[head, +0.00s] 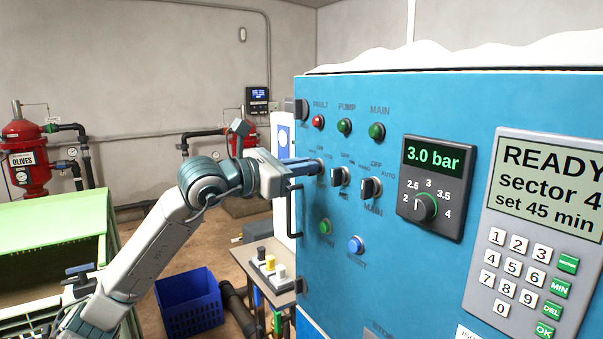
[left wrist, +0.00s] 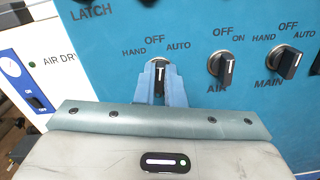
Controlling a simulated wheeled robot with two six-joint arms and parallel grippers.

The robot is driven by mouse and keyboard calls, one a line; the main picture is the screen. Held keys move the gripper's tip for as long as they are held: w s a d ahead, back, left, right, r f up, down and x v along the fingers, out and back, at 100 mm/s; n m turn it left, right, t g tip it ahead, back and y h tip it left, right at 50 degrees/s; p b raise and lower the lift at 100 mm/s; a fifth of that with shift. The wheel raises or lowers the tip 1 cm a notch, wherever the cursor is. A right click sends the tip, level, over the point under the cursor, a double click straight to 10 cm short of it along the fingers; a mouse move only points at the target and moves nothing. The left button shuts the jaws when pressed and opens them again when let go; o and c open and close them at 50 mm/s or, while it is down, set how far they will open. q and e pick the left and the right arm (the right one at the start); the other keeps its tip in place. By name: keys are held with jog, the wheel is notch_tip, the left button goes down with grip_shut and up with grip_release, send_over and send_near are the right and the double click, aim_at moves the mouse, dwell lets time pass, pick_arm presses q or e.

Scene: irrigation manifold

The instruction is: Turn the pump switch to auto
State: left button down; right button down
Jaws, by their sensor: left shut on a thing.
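The leftmost of three selector switches (left wrist: 160,73) is in the left wrist view, on the blue cabinet (head: 350,120). It is marked HAND, OFF and AUTO, and its white mark points up towards OFF. Its name label is hidden by my gripper, so I cannot read whether it is the pump switch. My left gripper (left wrist: 160,88) is shut on this switch, one finger on each side of the knob. In the head view my left gripper (head: 308,168) reaches the panel from the left and mostly covers the switch. My right gripper is not in view.
The AIR switch (left wrist: 223,68) and MAIN switch (left wrist: 289,63) sit close to the right. Indicator lamps (head: 344,126) are above, push buttons (head: 356,244) below. A pressure dial (head: 425,207) and keypad unit (head: 540,230) lie farther right. A door handle (head: 293,212) is below my gripper.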

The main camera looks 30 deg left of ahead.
pick_arm(q)
jog(key=shift+s+d+f+m+b, duration=0.1)
jog(key=shift+m+b, duration=0.65)
jog(key=shift+m, duration=0.85)
jog(key=shift+d+m+b, duration=0.1)
jog(key=shift+m+b, duration=0.6)
jog(key=shift+m, duration=0.9)
jog(key=c, duration=1.5)
grip_release()
jog(key=b+v, duration=0.9)
jog(key=v, duration=0.1)
jog(key=shift+s+a+b, duration=0.1)
jog(key=shift+s+b, duration=0.3)
